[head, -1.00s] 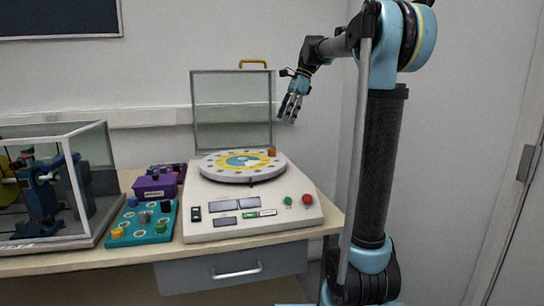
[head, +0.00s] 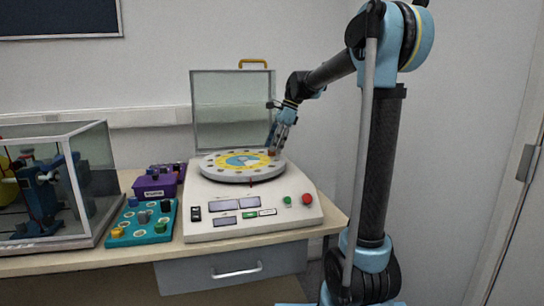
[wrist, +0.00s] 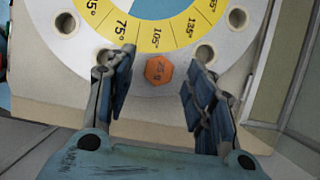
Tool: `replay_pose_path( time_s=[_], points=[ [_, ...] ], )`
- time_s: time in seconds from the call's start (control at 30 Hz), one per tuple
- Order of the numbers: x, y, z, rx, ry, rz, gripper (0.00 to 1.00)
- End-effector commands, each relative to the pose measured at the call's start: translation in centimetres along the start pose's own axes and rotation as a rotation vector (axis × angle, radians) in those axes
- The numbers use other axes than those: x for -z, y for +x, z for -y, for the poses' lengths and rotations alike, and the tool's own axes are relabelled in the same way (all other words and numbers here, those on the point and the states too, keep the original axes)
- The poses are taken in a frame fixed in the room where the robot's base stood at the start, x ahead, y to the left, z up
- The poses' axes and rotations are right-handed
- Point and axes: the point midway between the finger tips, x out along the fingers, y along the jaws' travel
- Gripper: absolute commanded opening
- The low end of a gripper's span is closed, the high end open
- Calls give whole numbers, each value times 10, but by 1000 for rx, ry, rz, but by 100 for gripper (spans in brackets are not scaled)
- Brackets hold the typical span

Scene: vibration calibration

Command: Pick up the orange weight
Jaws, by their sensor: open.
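The orange weight (wrist: 158,70) is a small hexagonal piece marked "25 g". It sits at the rim of the round white turntable disc (wrist: 182,49), near the 105° mark of the yellow scale. In the head view the weight (head: 272,153) shows as a small orange spot at the disc's right edge, partly hidden by my fingers. My gripper (wrist: 160,85) is open. Its two blue fingers stand to the left and right of the weight, apart from it, with nothing held. In the head view my gripper (head: 274,148) points down at the disc's right side.
The balancing machine (head: 225,195) has a raised clear lid (head: 232,108) behind the disc. A teal tray (head: 142,225) with several weights and a purple box (head: 153,187) stand left of it. A glass case (head: 90,195) is further left. Empty holes (wrist: 66,23) ring the disc.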

Motion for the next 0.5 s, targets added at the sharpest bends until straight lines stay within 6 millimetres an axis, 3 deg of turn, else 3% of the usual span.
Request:
replay_pose_path(
  time_s=[0.1, 0.37, 0.5],
  points=[
    [-1, 9, 0, 0, -2, 0, 49],
    [-1, 11, 0, 0, -2, 0, 49],
    [-1, 11, 0, 0, -2, 0, 17]
  ],
)
